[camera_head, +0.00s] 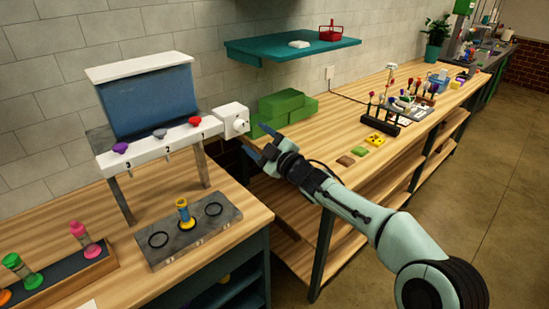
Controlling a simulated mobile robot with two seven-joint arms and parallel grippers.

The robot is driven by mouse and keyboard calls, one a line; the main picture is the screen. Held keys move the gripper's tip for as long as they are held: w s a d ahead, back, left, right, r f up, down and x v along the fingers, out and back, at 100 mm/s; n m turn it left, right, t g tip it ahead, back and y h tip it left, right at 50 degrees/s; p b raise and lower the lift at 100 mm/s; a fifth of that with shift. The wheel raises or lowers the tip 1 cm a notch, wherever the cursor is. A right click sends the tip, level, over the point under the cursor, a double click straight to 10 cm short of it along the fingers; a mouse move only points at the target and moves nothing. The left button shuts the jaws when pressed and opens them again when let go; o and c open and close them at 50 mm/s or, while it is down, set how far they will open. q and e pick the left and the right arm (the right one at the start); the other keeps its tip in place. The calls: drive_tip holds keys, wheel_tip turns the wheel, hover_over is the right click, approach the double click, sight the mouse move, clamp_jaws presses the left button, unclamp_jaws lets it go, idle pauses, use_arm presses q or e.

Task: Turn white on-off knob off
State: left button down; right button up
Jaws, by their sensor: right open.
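The white on-off knob (240,123) sits on the right face of a white box (229,112), at the right end of a white dispenser bar (165,140). I cannot make out which way the knob points. My right gripper (258,155) is just below and to the right of the knob, apart from it as far as I can tell. It is open, with nothing seen between its blue fingers. My left gripper is not in view.
Purple (120,148), grey (159,134) and red (194,121) knobs sit along the bar. Green blocks (281,104) lie on the bench behind the gripper. A gap separates the two benches.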

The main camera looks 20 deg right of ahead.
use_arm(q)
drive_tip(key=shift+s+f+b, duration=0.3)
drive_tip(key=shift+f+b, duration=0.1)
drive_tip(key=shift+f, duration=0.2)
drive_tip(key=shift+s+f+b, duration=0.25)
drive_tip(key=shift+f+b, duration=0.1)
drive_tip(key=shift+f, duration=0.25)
use_arm(e)
drive_tip(key=v, duration=0.8)
drive_tip(key=shift+f, duration=0.1)
